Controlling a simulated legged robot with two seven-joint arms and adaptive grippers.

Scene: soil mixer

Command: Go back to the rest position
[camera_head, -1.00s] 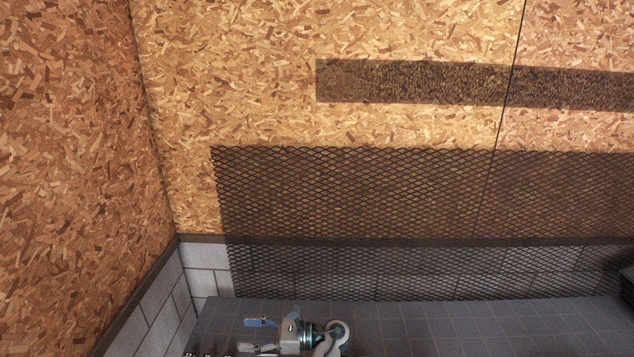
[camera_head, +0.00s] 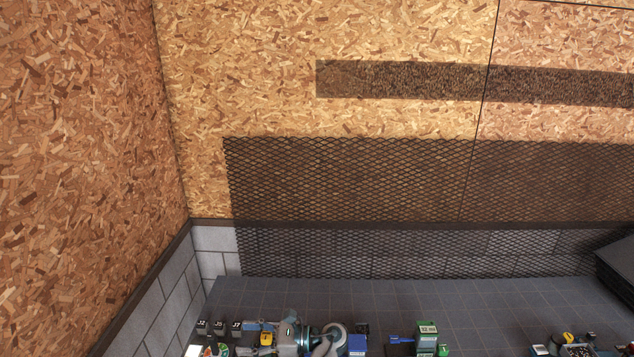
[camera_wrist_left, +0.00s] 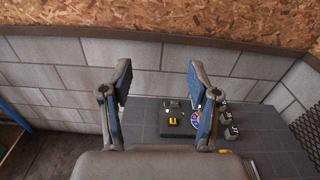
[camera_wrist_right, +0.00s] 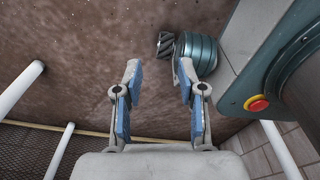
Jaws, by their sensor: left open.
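My left gripper (camera_head: 252,339) shows at the bottom of the head view, its fingers pointing left above the grey tiled table (camera_head: 400,300). In the left wrist view my left gripper (camera_wrist_left: 159,80) is open and empty, with a grey block wall beyond it. My right gripper (camera_wrist_right: 158,78) shows only in the right wrist view. Its fingers are apart with nothing between them. A teal and grey cylinder (camera_wrist_right: 198,52) with a dark fluted end is close beyond its right finger; I cannot tell if they touch.
Several small boxes and parts, including a green box (camera_head: 427,330), line the table's near edge. A dark mesh panel (camera_head: 430,190) stands behind, and a black object (camera_head: 618,265) is at the right. A red button (camera_wrist_right: 257,103) is on a teal housing (camera_wrist_right: 245,85).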

